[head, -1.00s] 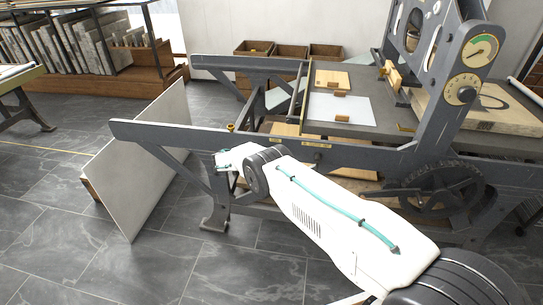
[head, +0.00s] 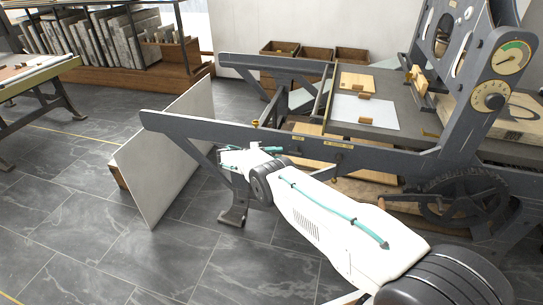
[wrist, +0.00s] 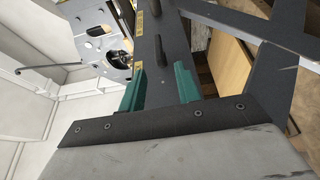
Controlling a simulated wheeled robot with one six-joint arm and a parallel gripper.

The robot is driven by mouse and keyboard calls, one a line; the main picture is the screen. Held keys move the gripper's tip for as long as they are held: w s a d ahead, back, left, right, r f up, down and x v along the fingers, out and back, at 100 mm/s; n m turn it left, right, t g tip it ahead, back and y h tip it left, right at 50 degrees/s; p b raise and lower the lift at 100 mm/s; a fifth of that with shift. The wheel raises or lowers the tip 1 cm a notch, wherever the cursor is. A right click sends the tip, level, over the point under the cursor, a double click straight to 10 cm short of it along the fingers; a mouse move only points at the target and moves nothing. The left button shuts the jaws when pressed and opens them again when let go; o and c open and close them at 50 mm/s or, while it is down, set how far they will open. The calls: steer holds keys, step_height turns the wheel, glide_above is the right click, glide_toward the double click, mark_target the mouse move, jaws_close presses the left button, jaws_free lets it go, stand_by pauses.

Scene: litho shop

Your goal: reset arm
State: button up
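My white arm with a teal cable reaches forward from the bottom right in the head view, and its wrist is beside the grey side beam of the press (head: 330,148). In the wrist view my gripper (wrist: 160,88) shows two teal fingers set apart. Nothing is clearly held between them; a grey beam (wrist: 152,45) of the press shows in the gap and seems to lie beyond. How far the fingertips are from that beam I cannot tell. In the head view the fingers are mostly hidden by the wrist.
A pale board (head: 168,155) leans left of the press. A handwheel (head: 465,195) is at the right. A white sheet (head: 365,112) and wooden blocks lie on the press bed. A table (head: 40,78) stands at left, a slab rack (head: 110,60) behind. Floor at lower left is clear.

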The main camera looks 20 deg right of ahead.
stand_by(0.3)
steer(key=s+f+n+y, duration=0.2)
steer(key=s+f+n, duration=0.15)
steer(key=f, duration=0.25)
steer(key=s+r+g+y, duration=0.1)
steer(key=s+r+y, duration=0.2)
steer(key=s+r, duration=0.5)
steer(key=s+a+r+n+y, duration=0.1)
steer(key=s+r+y, duration=0.3)
steer(key=r, duration=0.9)
steer(key=s+r+g+y, duration=0.1)
steer(key=s+r+y, duration=0.2)
steer(key=s+r, duration=0.5)
steer(key=s+r+t+y, duration=0.2)
steer(key=s+r, duration=0.4)
steer(key=s, duration=0.4)
steer(key=s+a+r+m+t+y, duration=0.1)
steer(key=s+r, duration=0.4)
steer(key=s, duration=0.6)
steer(key=s+r+m+t+y, duration=0.1)
steer(key=s+r+t+y, duration=0.1)
steer(key=s+r, duration=0.4)
steer(key=shift+s+a+r+t+y, duration=0.35)
steer(key=shift+s+t, duration=0.55)
steer(key=shift+s, duration=1.4)
